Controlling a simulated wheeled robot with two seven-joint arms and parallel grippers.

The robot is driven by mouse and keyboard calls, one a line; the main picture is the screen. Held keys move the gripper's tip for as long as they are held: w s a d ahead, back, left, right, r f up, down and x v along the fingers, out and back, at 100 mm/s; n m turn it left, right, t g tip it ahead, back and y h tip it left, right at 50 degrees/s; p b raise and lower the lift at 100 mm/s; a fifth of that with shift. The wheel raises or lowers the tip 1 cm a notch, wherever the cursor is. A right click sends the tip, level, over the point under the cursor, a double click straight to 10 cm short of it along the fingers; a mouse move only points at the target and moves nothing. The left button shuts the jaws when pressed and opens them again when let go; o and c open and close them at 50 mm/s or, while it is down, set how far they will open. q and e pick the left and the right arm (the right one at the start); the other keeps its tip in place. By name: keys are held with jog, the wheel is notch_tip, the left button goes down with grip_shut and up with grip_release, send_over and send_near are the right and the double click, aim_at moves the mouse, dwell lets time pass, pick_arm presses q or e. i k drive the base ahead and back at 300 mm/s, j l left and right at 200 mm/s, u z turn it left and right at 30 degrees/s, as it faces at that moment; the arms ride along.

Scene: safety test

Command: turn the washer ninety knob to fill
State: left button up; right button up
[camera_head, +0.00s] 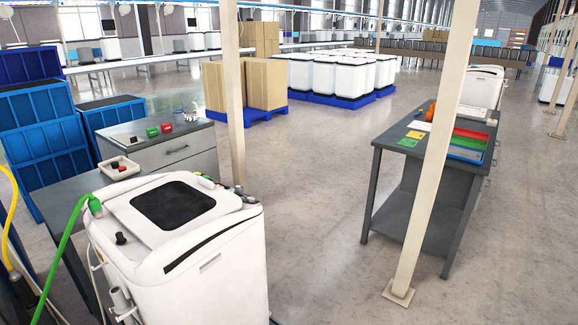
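A white top-loading washer (195,268) with a dark square lid window (173,205) stands upright at the lower left. A small black knob (121,238) sits on its top at the left corner. A few small coloured parts (222,186), some red and dark, sit along its far right top edge; they are too small to make out. I cannot tell which part is the ninety knob or read any fill mark. A green hose (68,240) joins the washer's left corner. Neither of my grippers is in view.
Cream posts (433,140) stand at the right and behind the washer (233,100). A dark workbench (409,160) with coloured trays stands at right, a grey cabinet (185,152) behind the washer. Blue crates (40,120) fill the left. The floor (310,200) between washer and bench is clear.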

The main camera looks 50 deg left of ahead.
aim_at(238, 190)
jog(key=i+u, duration=0.3)
jog(key=u, duration=0.15)
jog(key=i+u, duration=0.3)
jog(key=u, duration=0.15)
jog(key=i+l+u, duration=0.2)
jog(key=u, duration=0.25)
jog(key=i+l+u, duration=0.3)
jog(key=u, duration=0.15)
jog(key=i+l+u, duration=0.25)
jog(key=u, duration=0.2)
jog(key=l, duration=0.1)
